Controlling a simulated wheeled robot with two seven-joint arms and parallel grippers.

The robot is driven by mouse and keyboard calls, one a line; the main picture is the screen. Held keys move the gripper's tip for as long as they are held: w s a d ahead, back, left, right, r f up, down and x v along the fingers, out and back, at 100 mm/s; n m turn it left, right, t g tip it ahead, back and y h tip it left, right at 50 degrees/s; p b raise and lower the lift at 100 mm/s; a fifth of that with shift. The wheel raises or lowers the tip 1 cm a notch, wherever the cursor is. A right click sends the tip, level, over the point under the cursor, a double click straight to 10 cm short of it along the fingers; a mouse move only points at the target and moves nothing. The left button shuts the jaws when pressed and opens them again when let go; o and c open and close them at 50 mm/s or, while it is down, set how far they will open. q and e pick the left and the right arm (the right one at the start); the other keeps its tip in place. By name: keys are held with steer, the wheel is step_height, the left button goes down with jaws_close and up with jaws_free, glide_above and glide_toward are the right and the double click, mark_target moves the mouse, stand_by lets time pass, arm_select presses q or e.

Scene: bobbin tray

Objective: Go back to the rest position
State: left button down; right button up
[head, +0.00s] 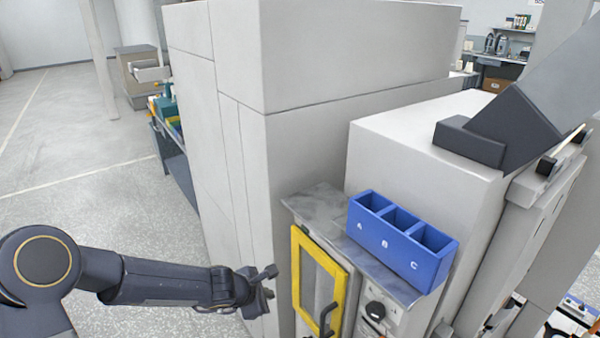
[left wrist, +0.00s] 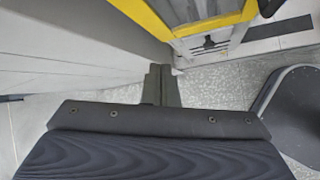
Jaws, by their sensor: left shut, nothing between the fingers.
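My left gripper (head: 268,284) is in the lower middle of the head view, at the end of my dark left arm. It is beside the yellow-framed door, to its left, and apart from the blue tray. In the left wrist view its fingers (left wrist: 161,84) are together with nothing between them. The blue tray (head: 398,246) has three compartments marked A, B and C, which look empty. It stands on a grey metal top to the right of my gripper. My right gripper does not show.
The yellow-framed door (head: 318,285) with a black handle is close to my left gripper; its yellow frame also shows in the left wrist view (left wrist: 205,22). A large grey cabinet (head: 330,60) stands behind. Open floor (head: 80,160) lies to the left.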

arm_select(q)
steer(key=s+a+r+m+t+h, duration=0.1)
steer(key=s+a+r+m, duration=0.1)
steer(key=s+r+m, duration=0.5)
steer(key=s+a+r+m+t+h, duration=0.1)
steer(key=s+a+r+m, duration=0.2)
steer(key=r, duration=0.7)
steer(key=s+a+f+m+g+y, duration=0.1)
steer(key=s+a+m, duration=0.2)
steer(key=s, duration=0.7)
steer(key=s+a+f+m+g+y, duration=0.1)
steer(key=s+a+m, duration=0.3)
steer(key=s, duration=0.7)
steer(key=shift+m+g+y, duration=0.4)
steer(key=shift+m+g, duration=0.1)
steer(key=shift+m, duration=0.7)
